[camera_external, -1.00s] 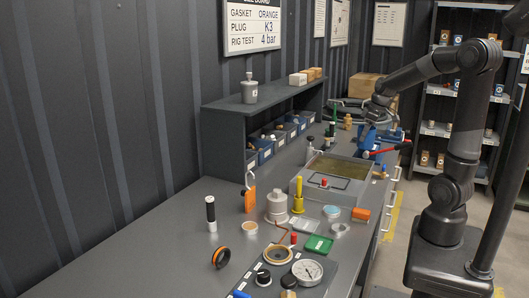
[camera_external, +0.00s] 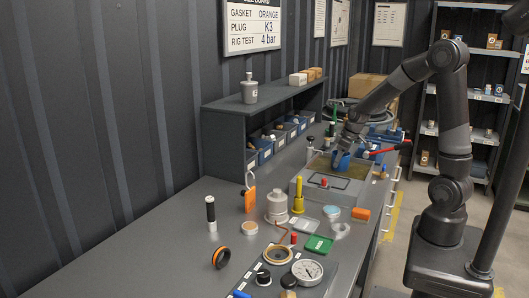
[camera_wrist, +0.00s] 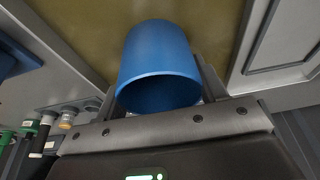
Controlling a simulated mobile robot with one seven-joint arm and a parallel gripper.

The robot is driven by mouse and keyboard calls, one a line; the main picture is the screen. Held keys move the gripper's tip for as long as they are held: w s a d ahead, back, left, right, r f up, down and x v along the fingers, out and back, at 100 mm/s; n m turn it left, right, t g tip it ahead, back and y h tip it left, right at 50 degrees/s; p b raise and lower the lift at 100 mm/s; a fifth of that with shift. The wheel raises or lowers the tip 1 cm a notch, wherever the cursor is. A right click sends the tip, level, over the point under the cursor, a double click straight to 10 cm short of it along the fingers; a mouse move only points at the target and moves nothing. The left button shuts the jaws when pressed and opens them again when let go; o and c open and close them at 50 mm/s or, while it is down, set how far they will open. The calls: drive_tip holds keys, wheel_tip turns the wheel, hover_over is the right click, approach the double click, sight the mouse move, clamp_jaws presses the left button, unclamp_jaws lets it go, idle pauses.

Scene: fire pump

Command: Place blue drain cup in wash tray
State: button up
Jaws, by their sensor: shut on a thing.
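The blue drain cup (camera_external: 341,160) is in my gripper (camera_external: 343,150), above the wash tray (camera_external: 345,186). In the wrist view the cup (camera_wrist: 160,65) is held between the two fingers of my gripper (camera_wrist: 160,90), its open mouth towards the camera. The tray is a grey box with a yellowish-brown inside, and this floor (camera_wrist: 85,30) fills the area behind the cup in the wrist view. I cannot tell whether the cup touches the tray floor.
A red-handled blue device (camera_external: 385,150) stands just behind the tray. A shelf with blue bins (camera_external: 265,150) is to the left. The left front bench is mostly clear.

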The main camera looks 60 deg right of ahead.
drive_tip(key=shift+f, duration=0.4)
drive_tip(key=shift+f, duration=0.1)
drive_tip(key=o, duration=1)
drive_tip(key=v, duration=1.2)
drive_tip(key=s+a+r, duration=0.1)
drive_tip(key=s+a, duration=0.4)
drive_tip(key=s+a+r+t, duration=0.1)
drive_tip(key=s+a+r, duration=0.1)
drive_tip(key=s+a, duration=0.3)
drive_tip(key=s+a+r+t, duration=0.1)
drive_tip(key=s+a+r, duration=0.1)
drive_tip(key=s+a, duration=0.3)
drive_tip(key=shift+a+r, duration=0.15)
drive_tip(key=shift+a, duration=0.85)
